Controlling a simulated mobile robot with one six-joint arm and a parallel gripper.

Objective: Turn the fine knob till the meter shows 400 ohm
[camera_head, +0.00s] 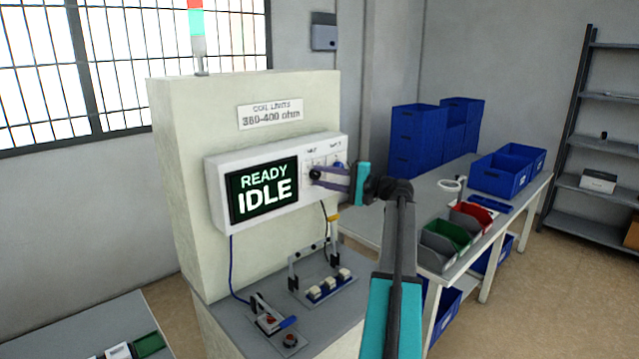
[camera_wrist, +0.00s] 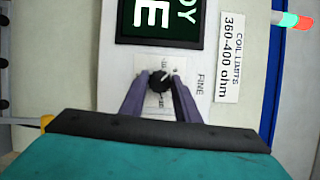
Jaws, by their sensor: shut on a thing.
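The fine knob (camera_wrist: 159,81) is black and sits on a white plate marked FINE in the wrist view. My gripper (camera_wrist: 160,92) is shut on it, one purple finger on each side. In the head view my gripper (camera_head: 318,178) reaches the panel from the right and partly covers the knobs. The meter display (camera_head: 264,190) reads READY IDLE in pale green letters on black. No ohm reading shows on it. In the wrist view only part of the display (camera_wrist: 160,20) shows, turned sideways.
A sign (camera_head: 270,114) on the cabinet reads COIL LIMITS 360-400 ohm. Below the panel, a fixture with white blocks (camera_head: 329,285) and a lever with a blue handle (camera_head: 287,322) stand on the grey bench. A table (camera_head: 380,224) with bins (camera_head: 446,238) is at the right.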

